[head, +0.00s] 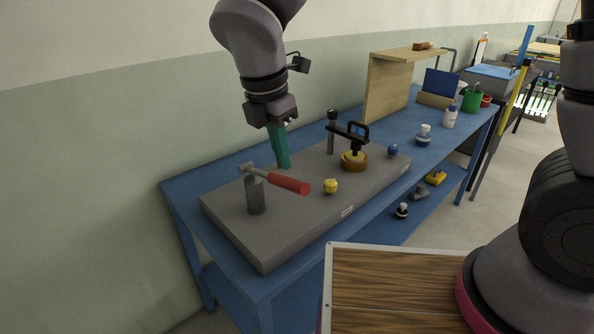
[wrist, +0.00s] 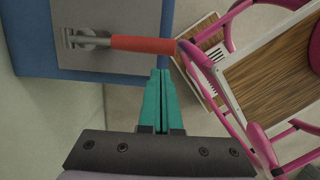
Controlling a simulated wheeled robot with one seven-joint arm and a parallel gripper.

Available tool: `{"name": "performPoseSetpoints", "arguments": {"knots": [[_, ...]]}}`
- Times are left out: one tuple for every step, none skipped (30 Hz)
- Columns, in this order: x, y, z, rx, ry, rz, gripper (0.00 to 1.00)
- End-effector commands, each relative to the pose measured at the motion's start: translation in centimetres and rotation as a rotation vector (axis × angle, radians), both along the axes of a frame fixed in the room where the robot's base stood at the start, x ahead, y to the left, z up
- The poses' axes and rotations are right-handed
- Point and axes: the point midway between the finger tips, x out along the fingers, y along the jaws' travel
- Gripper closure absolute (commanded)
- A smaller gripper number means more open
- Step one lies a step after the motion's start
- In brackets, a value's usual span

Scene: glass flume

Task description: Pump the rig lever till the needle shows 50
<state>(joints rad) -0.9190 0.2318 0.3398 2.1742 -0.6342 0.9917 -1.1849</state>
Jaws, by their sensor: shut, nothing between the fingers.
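The rig lever (head: 287,182) has a red grip on a grey arm, pivoted on a short grey post (head: 255,194) on the grey base plate (head: 225,208). It points to the right and slightly down. The lever also shows in the wrist view (wrist: 142,44), at the top. My gripper (head: 281,161) has green fingers pressed together with nothing between them. In the head view it hangs behind the lever, apart from it. In the wrist view the fingertips (wrist: 160,72) lie just below the red grip's right end. I see no needle or dial face that I can read.
On the plate are a yellow knob (head: 330,186), a brass-coloured round part with a black handle (head: 354,160) and a dark post (head: 331,132). A wooden shelf (head: 388,85), bottles and a green cup (head: 471,100) stand farther along the blue table (head: 185,187).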

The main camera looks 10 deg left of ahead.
Motion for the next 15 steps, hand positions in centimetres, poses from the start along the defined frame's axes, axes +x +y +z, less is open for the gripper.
{"name": "performPoseSetpoints", "arguments": {"knots": [[0.7,0.7,0.6,-0.015,0.008,-0.003,1.00],[1.0,1.2,1.0,-0.030,0.014,-0.003,1.00],[1.5,1.8,1.7,-0.050,0.024,0.001,1.00],[2.0,2.2,2.2,-0.065,0.034,0.000,1.00],[2.4,2.7,2.7,-0.082,0.045,0.000,1.00],[2.9,3.2,3.4,-0.101,0.060,0.001,1.00],[3.2,3.6,4.0,-0.113,0.073,0.000,1.00],[3.5,3.9,4.5,-0.125,0.085,0.001,1.00],[3.9,4.3,5.2,-0.140,0.102,-0.001,1.00],[4.1,4.6,5.6,-0.148,0.114,-0.002,1.00],[4.4,4.8,6.1,-0.156,0.126,-0.004,1.00],[4.6,5.1,6.6,-0.166,0.139,-0.005,1.00],[4.7,5.2,6.9,-0.171,0.149,-0.005,1.00],[4.9,5.4,7.1,-0.175,0.156,-0.007,1.00],[5.0,5.4,7.4,-0.180,0.165,-0.006,1.00]]}}
